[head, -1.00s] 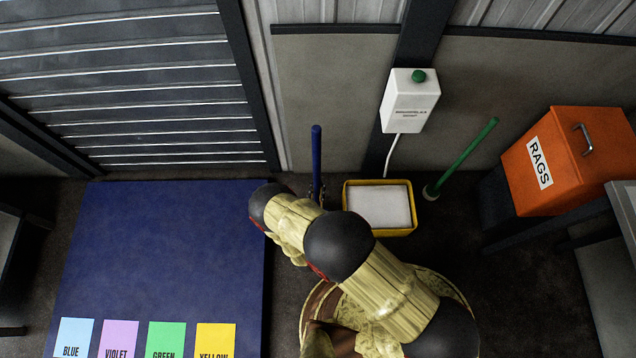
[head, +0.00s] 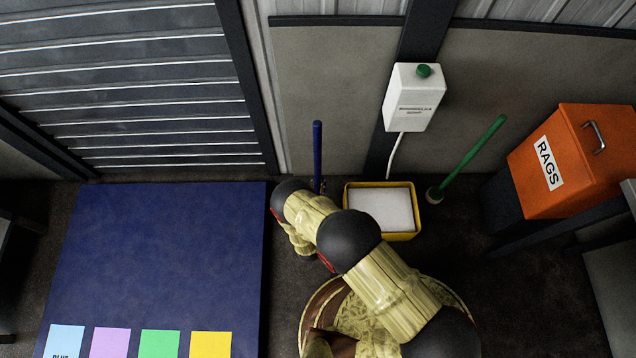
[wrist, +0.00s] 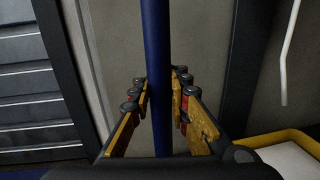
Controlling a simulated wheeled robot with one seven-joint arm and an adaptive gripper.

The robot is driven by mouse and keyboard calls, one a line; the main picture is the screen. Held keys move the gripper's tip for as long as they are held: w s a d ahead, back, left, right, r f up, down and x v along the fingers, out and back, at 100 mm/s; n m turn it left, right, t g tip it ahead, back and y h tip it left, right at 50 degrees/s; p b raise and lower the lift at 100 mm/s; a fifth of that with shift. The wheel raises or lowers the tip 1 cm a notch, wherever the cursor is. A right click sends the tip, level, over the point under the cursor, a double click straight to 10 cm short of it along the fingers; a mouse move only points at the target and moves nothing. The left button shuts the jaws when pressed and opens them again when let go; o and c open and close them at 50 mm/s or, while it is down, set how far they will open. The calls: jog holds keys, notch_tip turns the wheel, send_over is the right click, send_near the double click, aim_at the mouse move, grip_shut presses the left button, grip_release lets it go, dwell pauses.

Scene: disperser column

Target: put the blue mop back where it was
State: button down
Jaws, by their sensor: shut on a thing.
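The blue mop shows as an upright blue handle (head: 317,155) in the head view, left of the yellow tray and in front of the grey wall. Its lower end is hidden behind my arm. In the wrist view the handle (wrist: 156,60) runs top to bottom between the fingers. My gripper (wrist: 160,90) is shut on the handle, with fingers on both sides of it. In the head view my gripper is mostly hidden by my arm.
A yellow tray (head: 381,236) with a white pad stands right of the handle, under a white dispenser (head: 413,98). A green mop (head: 468,160) leans at its right. An orange RAGS bin (head: 575,165) is farther right. A dark blue mat (head: 160,250) with coloured cards lies left.

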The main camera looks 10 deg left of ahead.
jog(key=shift+w+a, duration=0.1)
jog(key=c, duration=2.2)
grip_release()
jog(key=shift+f, duration=0.15)
jog(key=shift+c, duration=0.2)
jog(key=o, duration=0.6)
jog(key=shift+c, duration=0.2)
jog(key=shift+s, duration=0.2)
jog(key=s+d+p, duration=0.1)
jog(key=s+p, duration=0.2)
jog(key=s, duration=0.8)
jog(key=shift+s+f, duration=0.25)
jog(key=shift+s, duration=0.1)
jog(key=shift+d, duration=0.1)
